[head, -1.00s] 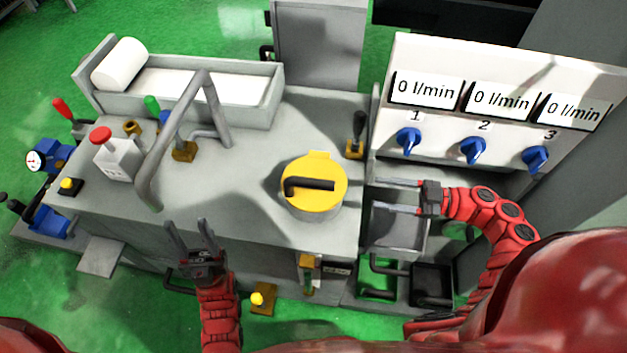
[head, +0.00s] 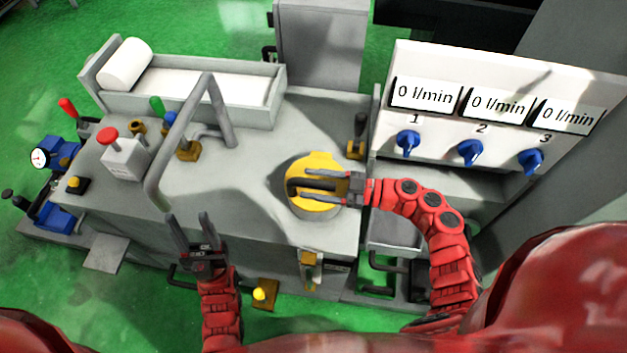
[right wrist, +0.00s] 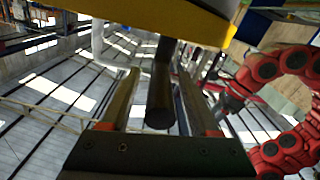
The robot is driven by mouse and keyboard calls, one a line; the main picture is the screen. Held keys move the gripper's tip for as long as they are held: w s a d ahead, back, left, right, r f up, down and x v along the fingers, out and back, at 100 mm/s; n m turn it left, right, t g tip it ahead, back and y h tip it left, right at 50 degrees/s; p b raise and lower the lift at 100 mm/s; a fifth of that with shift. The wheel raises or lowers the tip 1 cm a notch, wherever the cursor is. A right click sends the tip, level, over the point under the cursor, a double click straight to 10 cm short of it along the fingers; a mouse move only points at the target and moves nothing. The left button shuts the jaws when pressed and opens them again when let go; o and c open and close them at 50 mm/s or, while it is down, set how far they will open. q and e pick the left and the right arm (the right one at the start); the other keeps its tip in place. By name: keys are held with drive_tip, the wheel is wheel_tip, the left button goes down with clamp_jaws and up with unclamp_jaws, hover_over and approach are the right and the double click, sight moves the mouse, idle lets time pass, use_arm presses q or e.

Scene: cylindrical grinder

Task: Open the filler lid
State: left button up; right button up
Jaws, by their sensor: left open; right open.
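The yellow filler lid (head: 316,163) sits flat on its round grey neck on top of the machine's tank, with a dark bar handle (head: 298,186) across it. My right gripper (head: 308,187) is open at the lid, its fingers pointing left over the handle. In the right wrist view the handle (right wrist: 160,105) shows between the two open fingers (right wrist: 150,100), with the yellow lid (right wrist: 170,15) at the top edge. I cannot tell whether the fingers touch the handle. My left gripper (head: 187,228) is open and empty in front of the machine's front edge.
A bent grey pipe (head: 180,140) rises over the tank top left of the lid. A small black lever on a brass base (head: 357,145) stands just behind the lid. The white panel (head: 440,70) with blue knobs (head: 470,152) stands at the right.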

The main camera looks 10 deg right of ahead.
drive_tip(key=shift+a, duration=0.1)
clamp_jaws()
idle(0.3)
idle(1.1)
